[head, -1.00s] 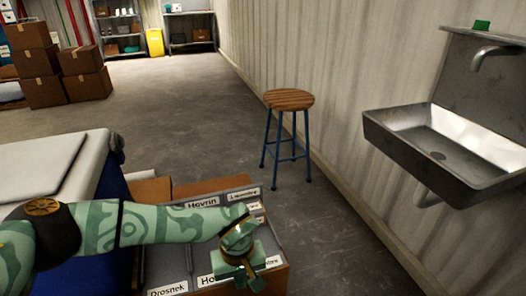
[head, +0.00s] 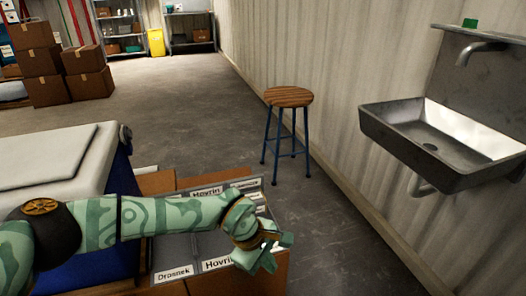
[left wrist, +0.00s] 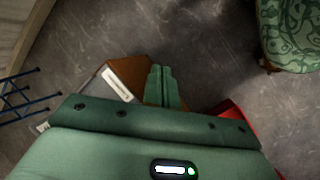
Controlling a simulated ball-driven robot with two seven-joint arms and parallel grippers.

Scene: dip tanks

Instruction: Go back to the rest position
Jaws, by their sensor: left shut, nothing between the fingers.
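My left arm comes in from the left in the head view, and my left gripper (head: 262,257) hangs over the right edge of a box with labelled compartments (head: 173,271). Labels on it read "Hovrin" and "Drosnek". In the left wrist view the left gripper's fingers (left wrist: 162,88) are together with nothing between them. A corner of a brown box with a white label (left wrist: 122,80) shows beside the fingers there. My right gripper is not in view.
A stool with a wooden seat (head: 288,97) stands near the ribbed wall. A metal sink (head: 440,140) is fixed to that wall at the right. Stacked cardboard boxes (head: 47,65) stand at the back left. The middle floor is clear.

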